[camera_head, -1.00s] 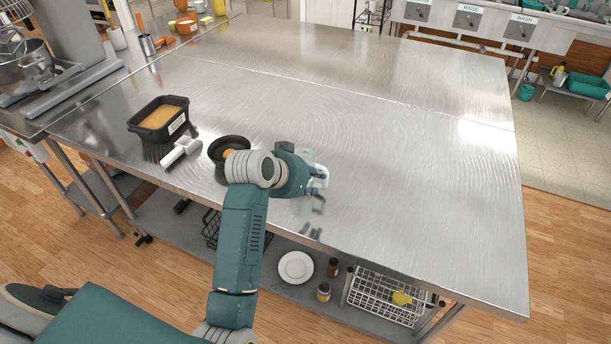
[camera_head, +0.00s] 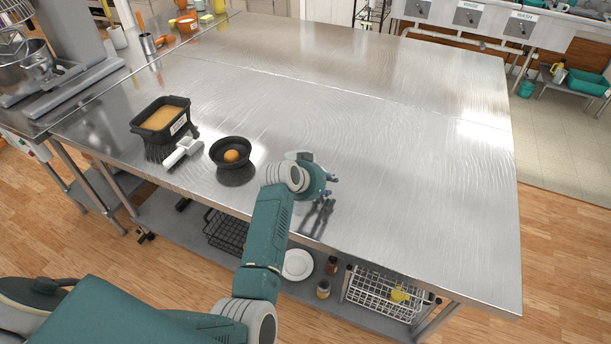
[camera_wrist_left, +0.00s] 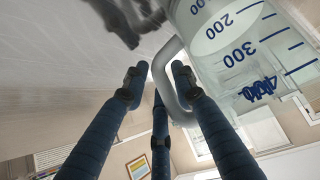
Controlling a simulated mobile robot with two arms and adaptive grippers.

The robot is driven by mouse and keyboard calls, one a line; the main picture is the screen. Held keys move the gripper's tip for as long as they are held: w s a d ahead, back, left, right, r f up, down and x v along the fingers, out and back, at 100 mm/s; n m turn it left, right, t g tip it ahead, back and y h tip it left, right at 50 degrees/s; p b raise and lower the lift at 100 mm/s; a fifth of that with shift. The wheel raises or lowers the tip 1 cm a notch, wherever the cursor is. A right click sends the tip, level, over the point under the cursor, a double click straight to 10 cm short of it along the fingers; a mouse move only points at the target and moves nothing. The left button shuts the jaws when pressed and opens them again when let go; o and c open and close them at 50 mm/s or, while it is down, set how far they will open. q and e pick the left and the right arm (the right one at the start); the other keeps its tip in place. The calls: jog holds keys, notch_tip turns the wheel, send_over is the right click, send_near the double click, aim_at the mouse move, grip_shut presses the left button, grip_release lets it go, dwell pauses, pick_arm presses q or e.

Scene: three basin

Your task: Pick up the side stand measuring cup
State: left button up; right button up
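The measuring cup (camera_wrist_left: 235,50) is clear glass with blue markings and a curved grey handle (camera_wrist_left: 164,75). It fills the upper right of the left wrist view. In the head view my left arm mostly hides it. My left gripper (camera_head: 332,190) is low over the near part of the steel table. In the wrist view its dark blue fingers (camera_wrist_left: 157,80) are apart, with the handle between them, closer to the right finger. A gap shows on the left, so the fingers are not closed on it. My right gripper is not in view.
A black bowl with an orange ball-like item (camera_head: 232,156), a white-handled tool (camera_head: 183,152) and a black tub with tan contents (camera_head: 161,118) stand left of my arm. The steel table (camera_head: 420,170) is clear to the right. Lower shelf holds a wire basket (camera_head: 375,290).

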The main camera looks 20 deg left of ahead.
pick_arm(q)
grip_shut()
jog(key=shift+r, duration=0.1)
jog(key=shift+r, duration=0.15)
notch_tip(320, 180, up, 20)
jog(key=b, duration=0.4)
jog(key=shift+f, duration=0.2)
dwell(0.8)
dwell(0.3)
jog(key=shift+c, duration=2.1)
grip_release()
grip_shut()
